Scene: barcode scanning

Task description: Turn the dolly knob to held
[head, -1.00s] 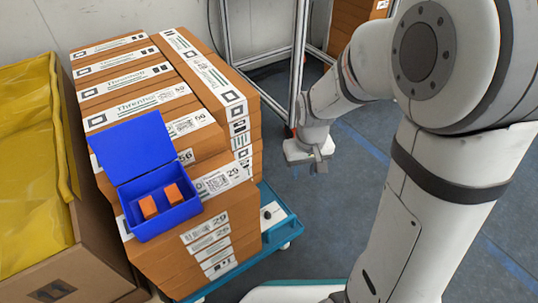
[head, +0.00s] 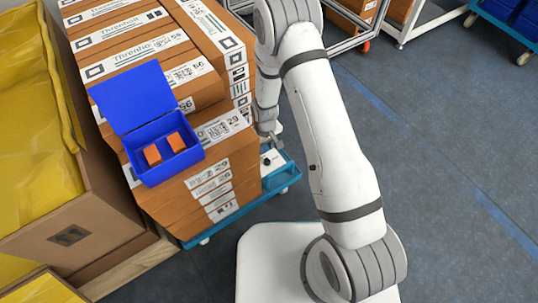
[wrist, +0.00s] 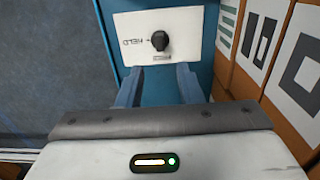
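The black dolly knob (wrist: 160,40) sits on a white plate (wrist: 185,22) marked "HELD" to its left in the wrist view. The way the knob points is hard to tell. The plate is on the blue dolly (head: 284,178), and the knob shows small in the head view (head: 266,161). My gripper (wrist: 159,75) is open and empty. Its two fingers are apart, pointing at the plate, with the knob ahead of the gap between them. I see no contact with the knob. In the head view my gripper (head: 270,140) is just above the plate, partly hidden by my arm.
Stacked brown cartons (head: 225,175) stand on the dolly, close beside my gripper. An open blue box (head: 165,160) with two orange blocks rests on them. A large carton with yellow lining (head: 110,210) is at left. Open floor (head: 430,150) lies at right.

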